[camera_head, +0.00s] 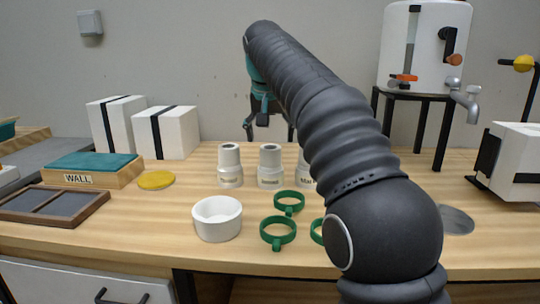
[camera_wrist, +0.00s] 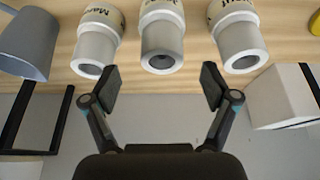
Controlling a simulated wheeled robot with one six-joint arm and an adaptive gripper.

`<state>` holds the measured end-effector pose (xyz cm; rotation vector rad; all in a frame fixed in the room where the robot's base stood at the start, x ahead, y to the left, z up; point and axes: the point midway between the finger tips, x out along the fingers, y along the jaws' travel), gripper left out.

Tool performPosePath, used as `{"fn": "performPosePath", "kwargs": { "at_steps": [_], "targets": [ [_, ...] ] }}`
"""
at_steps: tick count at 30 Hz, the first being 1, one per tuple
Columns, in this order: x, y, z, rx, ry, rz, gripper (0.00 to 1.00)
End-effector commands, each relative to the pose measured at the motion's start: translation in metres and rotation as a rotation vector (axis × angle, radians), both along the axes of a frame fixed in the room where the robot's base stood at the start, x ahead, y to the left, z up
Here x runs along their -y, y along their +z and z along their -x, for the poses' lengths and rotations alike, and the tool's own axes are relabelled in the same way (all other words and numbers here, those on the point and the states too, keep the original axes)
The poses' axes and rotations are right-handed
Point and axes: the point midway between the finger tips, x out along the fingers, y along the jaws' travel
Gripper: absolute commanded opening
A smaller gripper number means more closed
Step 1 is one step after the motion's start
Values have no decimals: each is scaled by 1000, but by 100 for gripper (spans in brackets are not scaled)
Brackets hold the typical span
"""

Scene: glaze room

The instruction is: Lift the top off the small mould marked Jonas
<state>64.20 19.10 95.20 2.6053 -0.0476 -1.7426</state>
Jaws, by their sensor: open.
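Three small white moulds with grey-white tops stand in a row on the wooden bench. The middle mould (camera_head: 270,176) has a label too small to read in the head view. In the wrist view the middle mould (camera_wrist: 162,40) shows a partly cut-off label that seems to start with J. The left one there (camera_wrist: 98,42) reads "Mar" and the right one (camera_wrist: 236,40) has a cut-off label. My gripper (camera_wrist: 158,85) is open and empty, its fingers apart on either side of the middle mould's top, not touching it. In the head view my arm partly hides the right mould (camera_head: 303,172).
Green rings (camera_head: 278,232) and a white bowl (camera_head: 217,218) lie in front of the moulds. A yellow disc (camera_head: 156,180), a teal-topped WALL block (camera_head: 92,170) and white boxes (camera_head: 175,134) are to the left. A white tank (camera_head: 424,50) on a black stand is behind right.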

Motion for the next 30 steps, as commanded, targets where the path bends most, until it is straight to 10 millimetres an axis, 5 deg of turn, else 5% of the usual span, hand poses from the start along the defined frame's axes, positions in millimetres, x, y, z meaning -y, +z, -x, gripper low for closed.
{"fn": "performPosePath", "kwargs": {
  "at_steps": [18,27,30],
  "targets": [
    [-1,-56,-24,-1,0,0,86],
    [-1,-59,-26,1,0,-1,86],
    [-1,-59,-26,1,0,-1,61]
  ]
}}
